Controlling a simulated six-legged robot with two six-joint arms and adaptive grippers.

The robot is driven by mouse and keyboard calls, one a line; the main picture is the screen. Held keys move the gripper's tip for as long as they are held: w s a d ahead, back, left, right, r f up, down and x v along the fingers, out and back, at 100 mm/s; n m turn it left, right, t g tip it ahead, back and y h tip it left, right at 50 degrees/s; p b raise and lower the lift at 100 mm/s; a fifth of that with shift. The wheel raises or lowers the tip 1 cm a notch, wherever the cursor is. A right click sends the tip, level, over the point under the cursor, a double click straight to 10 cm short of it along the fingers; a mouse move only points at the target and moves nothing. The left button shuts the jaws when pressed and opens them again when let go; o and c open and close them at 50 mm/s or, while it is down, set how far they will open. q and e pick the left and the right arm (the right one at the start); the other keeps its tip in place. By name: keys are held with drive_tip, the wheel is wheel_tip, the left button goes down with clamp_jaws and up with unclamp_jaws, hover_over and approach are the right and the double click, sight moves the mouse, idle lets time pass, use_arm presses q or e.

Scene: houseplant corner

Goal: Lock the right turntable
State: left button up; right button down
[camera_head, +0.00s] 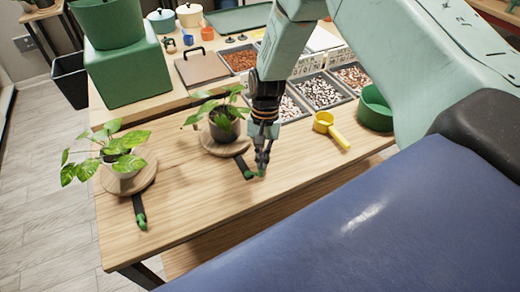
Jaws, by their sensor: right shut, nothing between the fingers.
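The right turntable (208,143) is a round wooden disc on the table. A leafy plant in a dark pot (224,128) stands on it. A black lever (242,165) with a green tip sticks out from its front right side. My right gripper (262,165) points down, shut and empty, right at the lever's green tip. I cannot tell whether its fingers touch the tip. The left turntable (143,183) bears a plant in a pale pot, and its black lever (138,207) with a green end points toward the table's front edge. My left gripper is not in view.
A yellow scoop (331,128) and a green bowl (375,109) lie to the right. The wooden table (200,210) is clear in front.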

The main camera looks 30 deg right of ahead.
drive_tip(key=m+p, duration=0.1)
drive_tip(key=s+m+p, duration=0.1)
drive_tip(key=m, duration=0.1)
drive_tip(key=shift+s+a+r+m+t+y, duration=0.1)
drive_tip(key=shift+s+a+m+t+y, duration=0.1)
drive_tip(key=shift+m+t+y, duration=0.15)
drive_tip(key=shift+s+a+m+t+p, duration=0.15)
drive_tip(key=shift+s+m+t+p, duration=0.15)
drive_tip(key=shift+m, duration=0.55)
drive_tip(key=shift+w, duration=0.1)
drive_tip(key=shift+w+a, duration=0.1)
drive_tip(key=shift+w, duration=0.05)
